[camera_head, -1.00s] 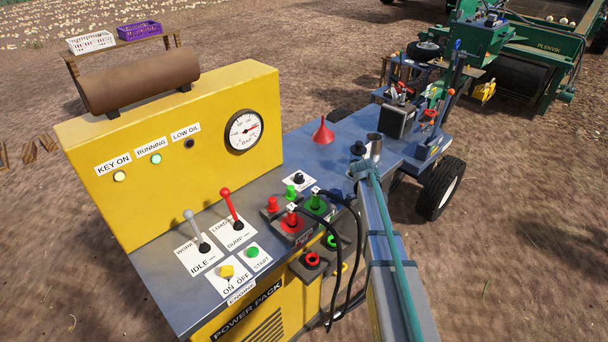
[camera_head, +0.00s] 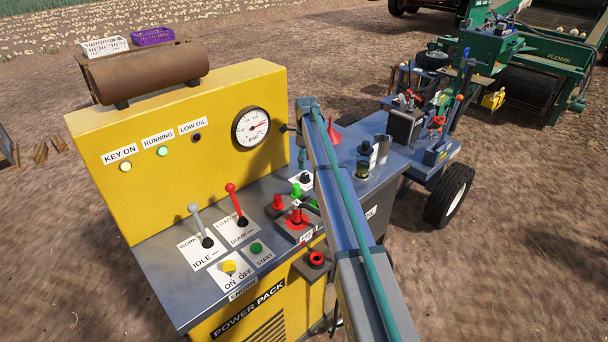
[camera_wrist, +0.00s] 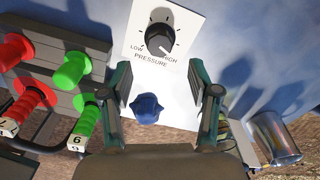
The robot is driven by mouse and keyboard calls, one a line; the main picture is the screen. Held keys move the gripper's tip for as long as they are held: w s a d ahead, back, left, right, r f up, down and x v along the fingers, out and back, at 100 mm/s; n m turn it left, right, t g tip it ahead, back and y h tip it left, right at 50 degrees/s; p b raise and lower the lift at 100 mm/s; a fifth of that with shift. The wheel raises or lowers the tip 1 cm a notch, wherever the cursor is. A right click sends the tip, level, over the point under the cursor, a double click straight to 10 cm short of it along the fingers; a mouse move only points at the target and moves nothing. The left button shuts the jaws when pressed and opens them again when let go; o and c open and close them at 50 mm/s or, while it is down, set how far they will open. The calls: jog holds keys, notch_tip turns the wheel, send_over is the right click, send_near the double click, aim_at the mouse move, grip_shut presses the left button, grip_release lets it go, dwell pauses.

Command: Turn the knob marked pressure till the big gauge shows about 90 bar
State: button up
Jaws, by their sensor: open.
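The pressure knob (camera_wrist: 160,38) is black with a white pointer line, on a white plate marked LOW, HIGH and PRESSURE. The pointer slants down and right toward HIGH. In the head view the knob (camera_head: 306,178) shows beside my arm. My gripper (camera_wrist: 165,77) is open and empty, its two fingers apart just short of the knob in the wrist picture. They do not touch the knob. The big gauge (camera_head: 251,128) on the yellow panel has a white face and a red needle pointing right and slightly up. Its numbers are too small to read.
Red couplings (camera_wrist: 16,50) and green couplings (camera_wrist: 72,70) stand left of the knob in the wrist view. Red (camera_head: 237,206) and grey (camera_head: 200,225) levers stand left on the console.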

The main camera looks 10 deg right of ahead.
aim_at(306, 174)
notch_tip(306, 174, down, 7)
jog(key=shift+f+p, duration=0.1)
jog(key=shift+p, duration=0.8)
jog(key=c, duration=1.2)
